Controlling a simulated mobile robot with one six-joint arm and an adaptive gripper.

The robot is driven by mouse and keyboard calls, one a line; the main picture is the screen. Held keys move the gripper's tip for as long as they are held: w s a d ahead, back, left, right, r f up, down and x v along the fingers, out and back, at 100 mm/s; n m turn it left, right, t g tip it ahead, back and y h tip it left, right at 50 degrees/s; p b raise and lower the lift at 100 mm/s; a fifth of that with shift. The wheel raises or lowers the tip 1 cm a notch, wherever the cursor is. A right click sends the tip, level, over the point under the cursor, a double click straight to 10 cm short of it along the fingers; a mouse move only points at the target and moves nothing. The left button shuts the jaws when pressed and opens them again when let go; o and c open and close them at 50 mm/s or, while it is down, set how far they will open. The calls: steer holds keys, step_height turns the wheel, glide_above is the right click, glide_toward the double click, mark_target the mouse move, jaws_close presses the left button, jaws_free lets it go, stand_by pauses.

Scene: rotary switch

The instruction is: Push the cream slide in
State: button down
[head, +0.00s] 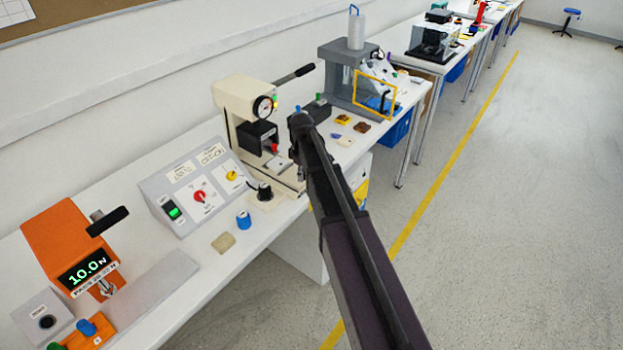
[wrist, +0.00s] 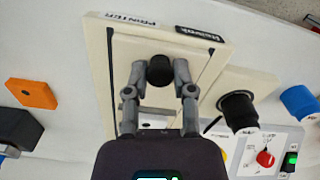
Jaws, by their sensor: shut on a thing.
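The cream slide (wrist: 128,52) shows in the wrist view as a pale plate between two dark grooves in a cream base (wrist: 95,50). A black knob (wrist: 160,71) stands on it near its far end. My gripper (wrist: 160,68) is shut on this knob, one finger on each side. The gripper body hides the near part of the slide. In the head view the cream press-like machine (head: 238,92) stands on the bench, and my arm covers part of its right side. The slide and fingertips are not clear there.
A grey sloped panel (head: 150,190) with red and yellow knobs stands left of the machine. A black knob on a cream plate (wrist: 238,110) and a blue cylinder (wrist: 299,102) are close by. An orange block (wrist: 32,93) lies on the other side.

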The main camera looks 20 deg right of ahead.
mark_target(293, 174)
steer(key=w+a, duration=0.2)
steer(key=w, duration=0.1)
steer(key=shift+w+a, duration=0.2)
steer(key=shift+a, duration=0.2)
steer(key=shift+c, duration=2.3)
jaws_free()
steer(key=shift+s+d, duration=0.1)
steer(key=shift+d, duration=0.05)
